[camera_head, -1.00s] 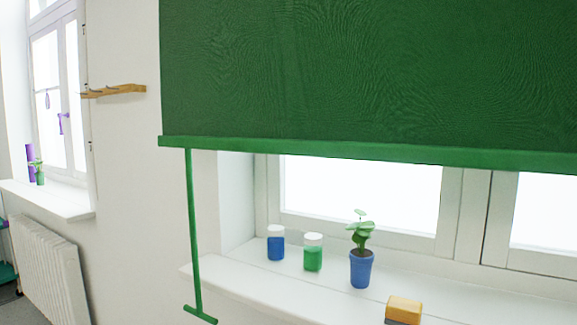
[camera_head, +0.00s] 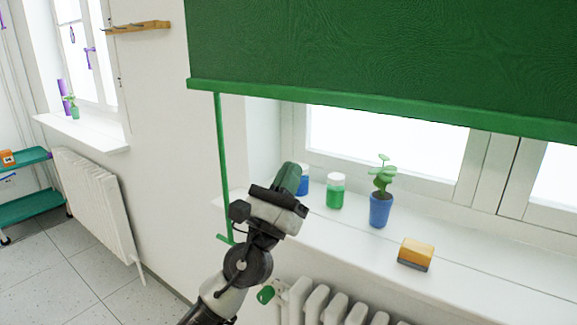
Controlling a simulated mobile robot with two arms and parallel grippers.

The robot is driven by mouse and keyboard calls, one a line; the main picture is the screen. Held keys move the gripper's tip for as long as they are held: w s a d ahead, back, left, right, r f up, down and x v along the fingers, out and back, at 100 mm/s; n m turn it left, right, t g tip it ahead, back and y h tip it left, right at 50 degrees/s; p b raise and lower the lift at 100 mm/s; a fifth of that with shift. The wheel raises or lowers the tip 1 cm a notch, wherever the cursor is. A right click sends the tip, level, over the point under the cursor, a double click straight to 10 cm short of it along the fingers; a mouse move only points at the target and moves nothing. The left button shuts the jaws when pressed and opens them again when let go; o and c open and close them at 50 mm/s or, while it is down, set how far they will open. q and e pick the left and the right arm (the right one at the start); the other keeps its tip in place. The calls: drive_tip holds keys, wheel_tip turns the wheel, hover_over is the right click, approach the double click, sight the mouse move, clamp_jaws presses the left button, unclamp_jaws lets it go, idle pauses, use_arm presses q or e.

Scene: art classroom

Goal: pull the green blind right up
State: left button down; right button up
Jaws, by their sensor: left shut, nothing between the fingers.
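The green blind (camera_head: 380,50) hangs partly lowered over the upper window, with a green bar (camera_head: 330,108) along its bottom edge. A thin green pull rod (camera_head: 223,165) hangs from the bar's left end and finishes in a short crosspiece handle (camera_head: 224,239). My left gripper (camera_head: 289,179) is in front of the window sill, to the right of the rod. It is shut and empty, pointing up and apart from the handle in the picture. It partly hides the blue jar. My right gripper is not in view.
On the sill (camera_head: 470,262) stand a blue jar (camera_head: 304,184), a green jar (camera_head: 335,192), a plant in a blue pot (camera_head: 380,208) and a yellow block (camera_head: 416,252). Radiators (camera_head: 335,305) stand below the sill and at left (camera_head: 95,200). A teal trolley (camera_head: 28,205) stands far left. Floor between is clear.

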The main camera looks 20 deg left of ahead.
sight(313, 104)
use_arm(q)
drive_tip(key=w+r+p, duration=0.1)
drive_tip(key=r, duration=0.2)
drive_tip(key=w+d+r+p, duration=0.1)
drive_tip(key=w+r+p, duration=0.1)
drive_tip(key=r, duration=0.1)
drive_tip(key=w+r+p, duration=0.1)
drive_tip(key=r, duration=0.1)
drive_tip(key=shift+w+d+r+p, duration=0.15)
drive_tip(key=shift+w+r+p, duration=0.05)
drive_tip(key=shift+r+p, duration=0.2)
drive_tip(key=shift+w, duration=0.1)
